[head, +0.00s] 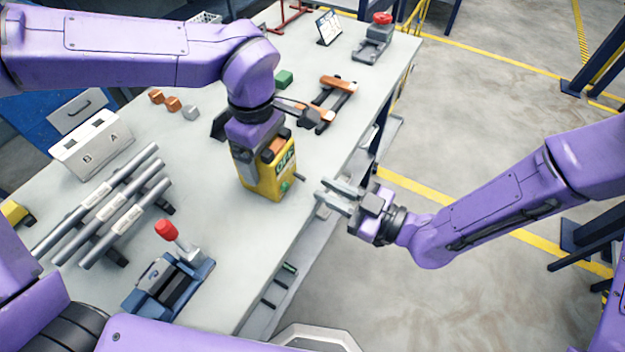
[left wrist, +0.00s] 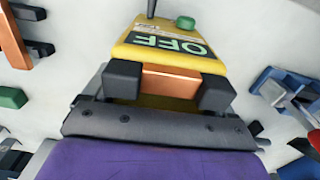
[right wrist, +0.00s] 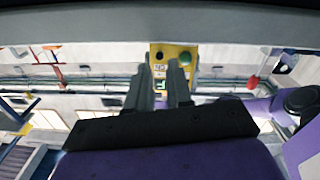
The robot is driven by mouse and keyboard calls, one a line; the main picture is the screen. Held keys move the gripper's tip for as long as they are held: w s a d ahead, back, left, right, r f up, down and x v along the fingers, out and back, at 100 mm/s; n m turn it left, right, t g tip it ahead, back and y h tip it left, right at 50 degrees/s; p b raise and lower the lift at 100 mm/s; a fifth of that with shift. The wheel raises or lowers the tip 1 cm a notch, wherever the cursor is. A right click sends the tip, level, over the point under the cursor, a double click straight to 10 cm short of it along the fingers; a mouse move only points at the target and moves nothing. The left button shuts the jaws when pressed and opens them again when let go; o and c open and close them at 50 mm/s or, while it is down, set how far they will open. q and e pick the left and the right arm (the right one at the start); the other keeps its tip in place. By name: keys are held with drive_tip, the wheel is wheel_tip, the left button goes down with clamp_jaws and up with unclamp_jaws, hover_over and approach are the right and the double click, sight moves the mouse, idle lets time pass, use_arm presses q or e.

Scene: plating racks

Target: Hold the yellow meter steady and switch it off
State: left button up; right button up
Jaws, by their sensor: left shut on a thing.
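The yellow meter (head: 262,180) stands on the table near its right edge. Its display reads OFF in the left wrist view (left wrist: 165,45). A green knob (left wrist: 185,22) and a dark lever (left wrist: 151,8) stick out of its face. My left gripper (left wrist: 170,88) is shut on the meter's orange top grip (left wrist: 170,82), one finger on each side. My right gripper (head: 337,195) is just beyond the table edge, right of the meter and apart from it, with a narrow empty gap between its fingers. The meter (right wrist: 185,62) shows ahead of these fingers in the right wrist view.
Grey rods on a rack (head: 110,205) and a blue device with a red-topped lever (head: 170,275) lie to the left. An orange-and-black clamp-like frame (head: 335,95) and a green block (head: 284,79) lie behind the meter.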

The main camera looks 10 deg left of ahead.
sight(307, 181)
use_arm(q)
drive_tip(key=shift+a, duration=0.15)
use_arm(e)
drive_tip(key=x, duration=0.3)
drive_tip(key=shift+a, duration=0.2)
drive_tip(key=shift+w+a, duration=0.3)
drive_tip(key=shift+a, duration=0.15)
clamp_jaws()
drive_tip(key=shift+f+y, duration=0.25)
drive_tip(key=shift+y, duration=0.45)
unclamp_jaws()
drive_tip(key=shift+d, duration=0.1)
